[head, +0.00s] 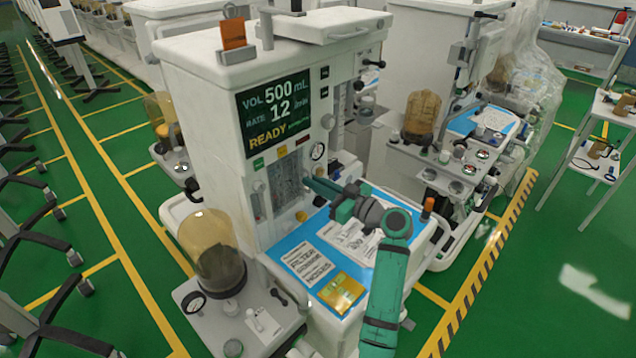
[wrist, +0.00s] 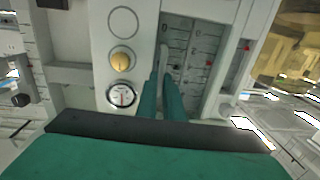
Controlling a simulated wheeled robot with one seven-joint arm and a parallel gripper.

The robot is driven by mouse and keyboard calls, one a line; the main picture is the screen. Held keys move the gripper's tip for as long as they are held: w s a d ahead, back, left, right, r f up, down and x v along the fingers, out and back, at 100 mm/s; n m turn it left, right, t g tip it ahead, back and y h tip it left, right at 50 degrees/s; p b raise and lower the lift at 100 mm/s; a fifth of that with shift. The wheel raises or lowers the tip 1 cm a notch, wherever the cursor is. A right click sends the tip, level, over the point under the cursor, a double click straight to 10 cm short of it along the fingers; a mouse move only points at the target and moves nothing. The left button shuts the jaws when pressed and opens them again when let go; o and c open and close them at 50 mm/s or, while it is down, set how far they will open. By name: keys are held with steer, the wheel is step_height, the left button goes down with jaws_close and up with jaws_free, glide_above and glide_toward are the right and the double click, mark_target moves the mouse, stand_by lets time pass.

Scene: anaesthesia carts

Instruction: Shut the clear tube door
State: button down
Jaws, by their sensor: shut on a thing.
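The clear tube door (head: 286,182) is on the front of the white cart, below the display, over a panel of flow tubes. In the wrist view the tube panel (wrist: 196,58) shows scales and small red marks. My gripper (head: 308,181) reaches in from the right to the panel. In the wrist view its two green fingers (wrist: 161,78) are close together on a thin pale upright handle at the door's left edge. How far the door stands open is hard to tell.
A round gauge (wrist: 121,95) and a yellow knob (wrist: 122,61) are left of the fingers. A blue work mat (head: 318,227) with papers and a yellow packet (head: 341,292) lies below my arm. An amber dome (head: 212,250) stands at the front left.

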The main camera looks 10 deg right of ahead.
steer(key=c, duration=1.9)
jaws_free()
steer(key=shift+w+f, duration=0.1)
steer(key=shift+w, duration=0.15)
steer(key=shift+c, duration=0.2)
steer(key=shift+o, duration=0.2)
steer(key=shift+s+d, duration=0.1)
steer(key=shift+d, duration=0.1)
steer(key=v, duration=1)
steer(key=shift+s, duration=0.35)
steer(key=shift+d, duration=0.1)
